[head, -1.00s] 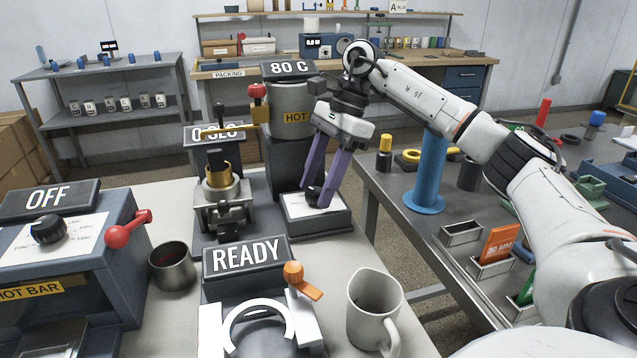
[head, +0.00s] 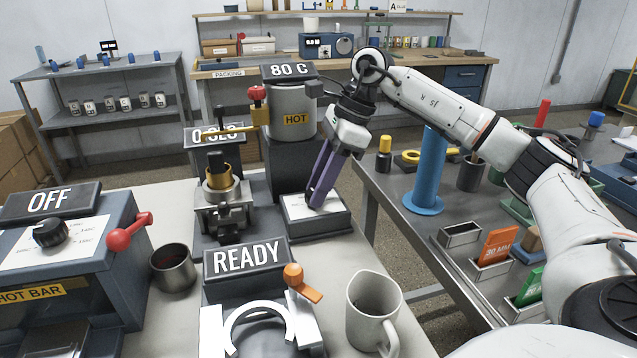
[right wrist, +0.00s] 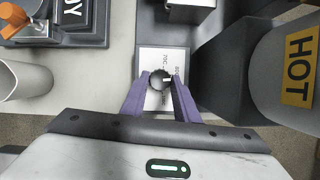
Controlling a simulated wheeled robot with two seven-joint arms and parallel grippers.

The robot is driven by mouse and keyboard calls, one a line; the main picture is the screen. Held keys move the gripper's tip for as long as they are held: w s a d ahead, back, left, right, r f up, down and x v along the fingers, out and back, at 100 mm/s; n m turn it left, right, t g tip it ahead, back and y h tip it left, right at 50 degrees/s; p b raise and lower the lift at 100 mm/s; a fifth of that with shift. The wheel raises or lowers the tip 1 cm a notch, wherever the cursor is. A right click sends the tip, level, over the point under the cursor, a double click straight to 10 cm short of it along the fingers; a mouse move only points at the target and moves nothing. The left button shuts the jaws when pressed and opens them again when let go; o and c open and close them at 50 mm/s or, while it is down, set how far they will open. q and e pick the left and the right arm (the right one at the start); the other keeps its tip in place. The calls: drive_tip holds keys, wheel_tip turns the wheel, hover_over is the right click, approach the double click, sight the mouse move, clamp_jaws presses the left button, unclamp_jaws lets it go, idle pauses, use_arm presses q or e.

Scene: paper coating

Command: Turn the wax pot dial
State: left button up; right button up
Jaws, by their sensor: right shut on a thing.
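The wax pot (head: 292,112) is a grey cylinder with a yellow HOT label, under a sign (head: 288,69) reading 80 C. Its dial is a small black knob (right wrist: 160,79) on a white printed plate (right wrist: 150,56) on the dark base (head: 338,222). My right gripper (head: 316,203) has purple fingers pointing down to this plate. In the right wrist view its fingertips (right wrist: 160,80) close on the dial from both sides. In the head view the fingers hide the dial. My left gripper is not in view.
Left of the pot base stands a metal fixture with a yellow ring (head: 218,181). A READY sign (head: 246,256), a grey mug (head: 372,312) and a metal cup (head: 173,268) are nearer. An OFF hot bar unit (head: 60,240) is at left. A blue post (head: 428,170) stands to the right.

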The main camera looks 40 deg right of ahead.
drive_tip(key=m+h, duration=0.1)
drive_tip(key=m, duration=0.1)
drive_tip(key=m+t, duration=0.1)
drive_tip(key=m, duration=0.2)
drive_tip(key=shift+s+a+r+m+h+p, duration=0.1)
drive_tip(key=shift+s+a+m+h+p, duration=0.05)
drive_tip(key=shift+m+h+p, duration=0.2)
drive_tip(key=shift+t, duration=0.3)
drive_tip(key=o, duration=1.1)
drive_tip(key=shift+c, duration=0.2)
drive_tip(key=p+v, duration=0.1)
drive_tip(key=v, duration=0.9)
drive_tip(key=shift+r, duration=0.15)
drive_tip(key=shift+s, duration=0.1)
